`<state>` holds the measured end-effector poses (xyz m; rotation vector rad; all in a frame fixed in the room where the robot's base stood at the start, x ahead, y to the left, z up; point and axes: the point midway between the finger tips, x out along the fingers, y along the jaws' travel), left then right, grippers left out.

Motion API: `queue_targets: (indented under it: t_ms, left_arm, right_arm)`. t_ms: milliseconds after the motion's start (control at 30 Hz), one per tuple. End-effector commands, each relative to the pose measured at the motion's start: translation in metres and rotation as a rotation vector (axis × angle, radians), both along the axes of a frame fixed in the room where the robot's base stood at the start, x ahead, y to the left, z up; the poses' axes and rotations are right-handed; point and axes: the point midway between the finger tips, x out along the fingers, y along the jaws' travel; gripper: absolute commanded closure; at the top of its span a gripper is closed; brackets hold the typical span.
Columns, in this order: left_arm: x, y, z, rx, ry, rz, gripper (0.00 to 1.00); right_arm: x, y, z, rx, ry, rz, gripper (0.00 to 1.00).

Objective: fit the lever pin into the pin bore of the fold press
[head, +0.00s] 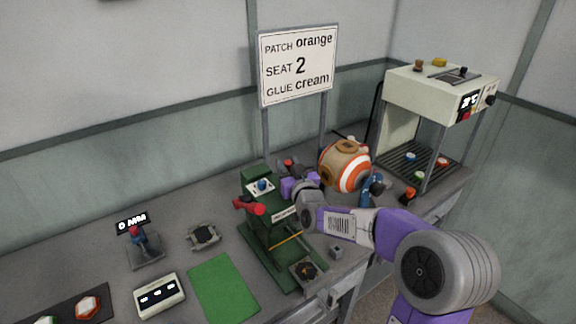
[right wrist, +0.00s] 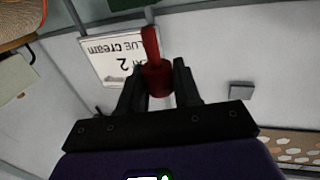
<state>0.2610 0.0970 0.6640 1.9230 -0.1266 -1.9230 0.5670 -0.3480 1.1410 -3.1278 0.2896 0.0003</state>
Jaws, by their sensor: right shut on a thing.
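The fold press (head: 284,247) is a tall green machine near the middle of the bench in the head view. A red lever (head: 249,205) sticks out at its left, and a blue knob sits on its top plate. My right gripper (head: 288,169) is beside and just behind the press top, shut on a small red piece. In the right wrist view this red piece (right wrist: 155,66), seemingly the lever pin, stands between the fingers, with a thick lower part and a thinner stem. It is clear of the press. I cannot make out the pin bore. My left gripper is not in view.
An orange-and-white ball (head: 345,166) sits right of the gripper, with a blue tool (head: 372,188) close by. A cream oven-like machine (head: 440,92) stands at the right. A sign (head: 298,66) rises behind. A green mat (head: 222,289) and gauge (head: 145,250) lie left.

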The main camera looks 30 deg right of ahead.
Motion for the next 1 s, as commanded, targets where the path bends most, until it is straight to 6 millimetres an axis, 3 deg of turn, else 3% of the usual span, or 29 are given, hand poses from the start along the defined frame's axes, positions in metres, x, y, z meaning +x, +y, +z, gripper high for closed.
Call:
queue_targets:
  t_ms: [1000]
  left_arm:
    - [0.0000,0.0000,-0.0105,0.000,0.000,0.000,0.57]
  right_arm:
    - [0.0000,0.0001,-0.0003,0.000,-0.002,0.000,0.98]
